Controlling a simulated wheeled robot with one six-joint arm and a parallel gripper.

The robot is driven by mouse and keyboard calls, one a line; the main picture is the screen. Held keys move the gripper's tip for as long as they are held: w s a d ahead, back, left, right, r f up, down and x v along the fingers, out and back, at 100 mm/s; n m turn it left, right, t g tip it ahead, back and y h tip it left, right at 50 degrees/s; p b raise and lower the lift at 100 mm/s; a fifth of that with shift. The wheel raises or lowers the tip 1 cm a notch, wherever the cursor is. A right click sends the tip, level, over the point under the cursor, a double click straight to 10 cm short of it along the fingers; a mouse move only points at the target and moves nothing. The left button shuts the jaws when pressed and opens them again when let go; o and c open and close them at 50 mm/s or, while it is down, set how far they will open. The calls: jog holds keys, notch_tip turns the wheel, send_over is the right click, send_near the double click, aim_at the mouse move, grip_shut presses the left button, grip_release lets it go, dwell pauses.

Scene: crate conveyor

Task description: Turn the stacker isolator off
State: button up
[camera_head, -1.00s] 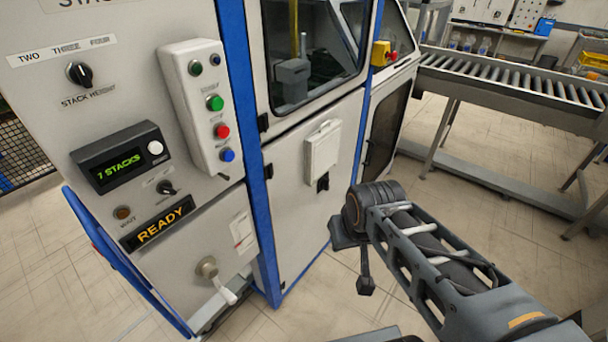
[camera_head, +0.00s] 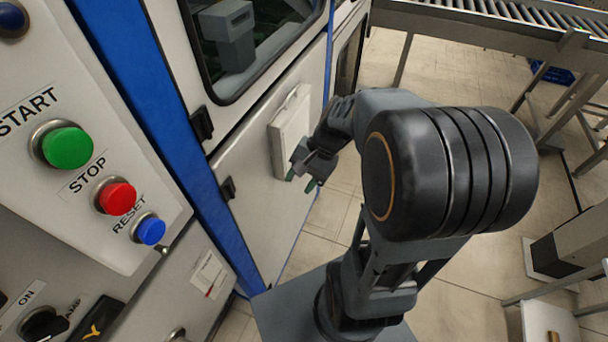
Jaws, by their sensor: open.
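The stacker cabinet's pale side panel (camera_head: 254,215) carries a raised white box (camera_head: 290,128). My gripper (camera_head: 301,180) is in front of the panel, at the lower right of that box, with two green-tipped fingers apart and nothing seen between them. It hides the spot below the box where a black fitting showed earlier. I cannot tell whether the fingers touch the panel. No label reading isolator is legible, and no isolator handle is clearly seen. A grey knob (camera_head: 177,335) is cut off at the bottom edge.
A control box with a green START button (camera_head: 67,146), red STOP button (camera_head: 116,197) and blue RESET button (camera_head: 150,230) is close at left. A black rotary switch (camera_head: 42,325) is below it. A roller conveyor (camera_head: 480,20) stands at the back right, with open floor before it.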

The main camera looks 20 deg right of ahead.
jog(key=w+d+f+m+t+y+b, duration=0.2)
jog(key=w+d+f+m+t+b, duration=0.15)
jog(key=d+f+m, duration=0.3)
jog(key=w+d+f+m+t+y+b, duration=0.2)
jog(key=d+f+m+t+b, duration=0.1)
jog(key=d+f+m+t, duration=0.3)
jog(key=w+d+f+m+t+y+b, duration=0.2)
jog(key=w+d+f+m+t+b, duration=0.15)
jog(key=d+f+m, duration=0.35)
jog(key=x, duration=1.3)
jog(key=shift+s+a+f+n, duration=0.3)
jog(key=shift+a+f+n, duration=0.05)
jog(key=shift+a+n, duration=0.15)
jog(key=shift+c, duration=0.3)
grip_shut()
